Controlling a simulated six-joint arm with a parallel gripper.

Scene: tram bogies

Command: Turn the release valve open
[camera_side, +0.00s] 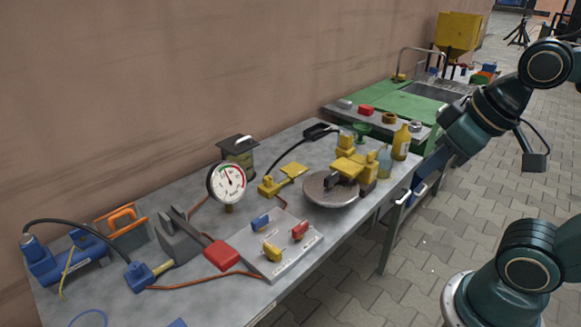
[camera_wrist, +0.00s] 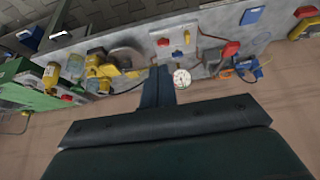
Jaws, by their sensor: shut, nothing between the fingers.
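A pale plate (camera_side: 293,262) on the grey bench carries three small handles: blue (camera_side: 261,222), red (camera_side: 300,229) and yellow (camera_side: 271,251). Its labels are too small to read, so I cannot tell which handle is the release valve. In the wrist view the red (camera_wrist: 163,42), yellow (camera_wrist: 177,53) and blue (camera_wrist: 187,37) handles show beyond my fingers. A round white pressure gauge (camera_side: 227,183) stands behind the plate. My gripper (camera_side: 417,190) is shut and empty, at the bench's right end, well apart from the plate. Its closed fingers (camera_wrist: 158,70) show in the wrist view.
A red-ended lever (camera_side: 221,255) and an orange-brown hose lie left of the plate. A round metal disc (camera_side: 330,191) with yellow parts, and bottles (camera_side: 401,142), stand between plate and gripper. A green sink unit (camera_side: 405,103) is behind. The wall runs along the back.

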